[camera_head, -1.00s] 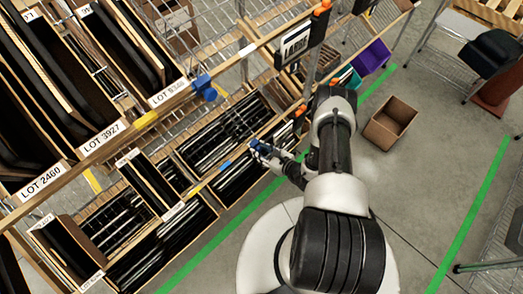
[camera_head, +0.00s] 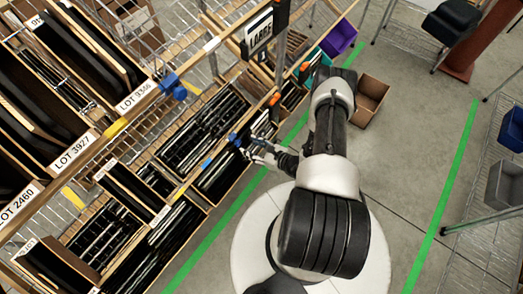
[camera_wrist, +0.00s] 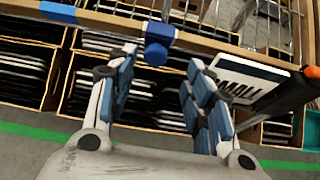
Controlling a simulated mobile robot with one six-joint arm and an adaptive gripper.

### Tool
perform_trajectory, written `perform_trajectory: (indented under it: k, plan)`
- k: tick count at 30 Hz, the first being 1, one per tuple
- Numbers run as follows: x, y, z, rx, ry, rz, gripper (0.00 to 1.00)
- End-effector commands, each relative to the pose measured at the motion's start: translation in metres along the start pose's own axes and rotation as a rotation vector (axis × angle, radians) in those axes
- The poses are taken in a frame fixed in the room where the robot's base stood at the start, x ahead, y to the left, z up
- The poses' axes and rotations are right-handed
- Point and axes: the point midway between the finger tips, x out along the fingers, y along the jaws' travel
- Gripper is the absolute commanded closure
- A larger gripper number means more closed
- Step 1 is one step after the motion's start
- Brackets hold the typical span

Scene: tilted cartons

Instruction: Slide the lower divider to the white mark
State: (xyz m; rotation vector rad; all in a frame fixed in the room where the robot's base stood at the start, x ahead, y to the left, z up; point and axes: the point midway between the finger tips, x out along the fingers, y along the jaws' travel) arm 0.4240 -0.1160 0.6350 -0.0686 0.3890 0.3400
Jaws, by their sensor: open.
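The lower divider's blue clamp (camera_head: 235,140) sits on the lower wooden rail, just left of my gripper (camera_head: 255,148). In the wrist view the clamp (camera_wrist: 157,40) lies ahead, roughly in line with the gap between my fingers (camera_wrist: 163,62). The fingers are spread with nothing held between them. Whether they overlap the clamp in depth I cannot tell. A blue mark (camera_wrist: 58,12) is on the rail left of the clamp. A white mark (camera_head: 211,44) shows on the upper rail; I cannot make out one on the lower rail.
Another blue clamp (camera_head: 172,84) is on the upper rail. An orange clip (camera_wrist: 312,72) and hanging sign (camera_wrist: 248,88) are right of my fingers. Cartons of dark flat items (camera_head: 198,128) fill the rack. An empty carton (camera_head: 370,95) stands on the floor, with open floor to the right.

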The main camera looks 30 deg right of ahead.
Motion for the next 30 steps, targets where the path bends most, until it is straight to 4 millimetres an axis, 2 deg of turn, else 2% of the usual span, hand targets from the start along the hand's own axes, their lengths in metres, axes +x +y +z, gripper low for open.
perform_trajectory:
  k: [3,10,30]
  plan:
    - [-0.026,-0.003,0.000,0.003,-0.001,-0.007,0.53]
    - [-0.053,-0.001,0.000,0.001,-0.001,-0.004,0.53]
    - [-0.058,-0.001,0.001,-0.002,-0.001,0.000,0.53]
